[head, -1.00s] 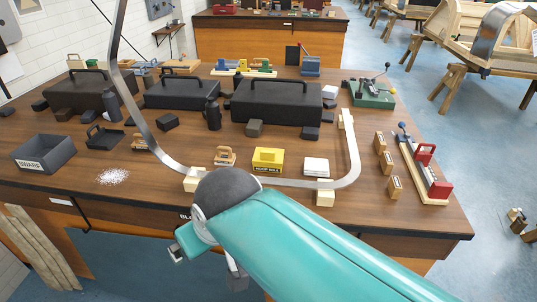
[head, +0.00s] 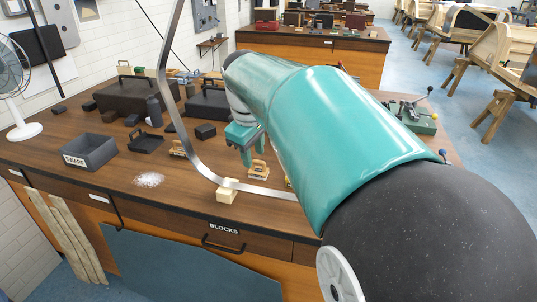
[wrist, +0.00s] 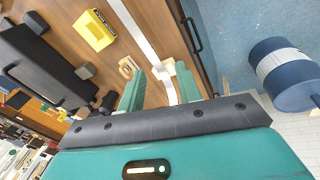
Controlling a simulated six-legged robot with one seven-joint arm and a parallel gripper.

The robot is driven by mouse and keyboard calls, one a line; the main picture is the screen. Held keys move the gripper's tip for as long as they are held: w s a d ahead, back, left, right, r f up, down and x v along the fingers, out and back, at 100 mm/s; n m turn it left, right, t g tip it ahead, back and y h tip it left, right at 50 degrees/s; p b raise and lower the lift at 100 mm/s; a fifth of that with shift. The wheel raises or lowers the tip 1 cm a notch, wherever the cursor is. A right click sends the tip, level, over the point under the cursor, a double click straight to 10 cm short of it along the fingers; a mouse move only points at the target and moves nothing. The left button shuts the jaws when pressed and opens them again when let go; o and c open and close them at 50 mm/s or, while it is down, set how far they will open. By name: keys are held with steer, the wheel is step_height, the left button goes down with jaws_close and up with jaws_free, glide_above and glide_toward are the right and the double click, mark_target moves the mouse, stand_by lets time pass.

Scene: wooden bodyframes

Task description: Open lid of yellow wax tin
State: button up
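The yellow wax tin (wrist: 95,30) shows in the wrist view at the upper left, a box with dark lettering on one side. In the head view my arm hides nearly all of it. Whether its lid is open is too small to tell. My gripper (wrist: 160,72) is open and empty, with its two teal fingers apart, and the tin lies off to the left of them in the wrist view. In the head view my gripper (head: 246,158) hangs above the bench near a small wooden-handled tool, apart from the tin.
A curved metal strip (head: 188,150) rises from wooden blocks (head: 227,196) at the bench front, and crosses between my fingers in the wrist view. Black cases (head: 140,97) stand behind. A grey tray (head: 90,152) and white powder (head: 149,180) lie left.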

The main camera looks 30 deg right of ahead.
steer(key=w+d+f+n+g+y, duration=0.1)
steer(key=w+d+f, duration=0.1)
steer(key=d, duration=0.6)
steer(key=w+d+f+n, duration=0.1)
steer(key=w+d+f, duration=0.1)
steer(key=d, duration=0.6)
steer(key=w+d+f+n+g+y, duration=0.1)
steer(key=w+d+f, duration=0.15)
steer(key=d, duration=0.55)
step_height(320, 180, down, 13)
steer(key=shift+a+f, duration=0.1)
steer(key=shift+f, duration=0.1)
jaws_close()
